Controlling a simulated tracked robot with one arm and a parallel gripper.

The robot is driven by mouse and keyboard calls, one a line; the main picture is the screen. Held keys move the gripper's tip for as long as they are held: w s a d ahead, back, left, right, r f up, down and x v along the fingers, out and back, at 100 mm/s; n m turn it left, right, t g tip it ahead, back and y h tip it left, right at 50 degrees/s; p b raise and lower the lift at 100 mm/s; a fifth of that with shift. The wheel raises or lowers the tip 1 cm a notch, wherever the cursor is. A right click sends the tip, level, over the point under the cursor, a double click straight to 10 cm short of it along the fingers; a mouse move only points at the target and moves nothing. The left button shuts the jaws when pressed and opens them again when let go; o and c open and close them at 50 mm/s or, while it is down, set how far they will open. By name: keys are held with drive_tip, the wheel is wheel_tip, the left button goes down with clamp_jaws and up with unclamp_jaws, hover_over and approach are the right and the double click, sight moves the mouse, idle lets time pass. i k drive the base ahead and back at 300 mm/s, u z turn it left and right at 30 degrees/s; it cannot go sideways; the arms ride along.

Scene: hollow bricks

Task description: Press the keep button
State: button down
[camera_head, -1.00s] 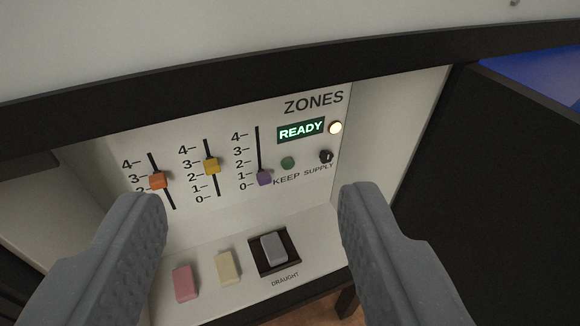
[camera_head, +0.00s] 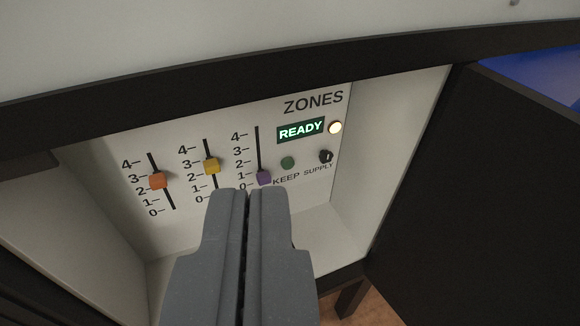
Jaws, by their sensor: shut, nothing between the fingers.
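The keep button is a small round green button (camera_head: 288,163) on the white panel, just above the word KEEP. My gripper (camera_head: 249,190) is shut and empty, with its fingertips below and to the left of the button in the picture. The fingers cover the lower middle of the panel and the ledge below it. The button itself is in clear view. A green display (camera_head: 301,130) above it reads READY, and a round lamp (camera_head: 335,128) beside the display glows pale yellow.
Orange (camera_head: 157,181), yellow (camera_head: 211,166) and purple (camera_head: 264,177) sliders are left of the button. A dark supply knob (camera_head: 326,157) is close on its right. The panel is recessed, with a white side wall (camera_head: 385,150) and an open dark door (camera_head: 480,190) at right.

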sight(288, 163)
drive_tip(key=u, duration=0.45)
drive_tip(key=k, duration=1.1)
drive_tip(key=z, duration=0.45)
drive_tip(key=i, duration=1.4)
drive_tip(key=u, duration=0.05)
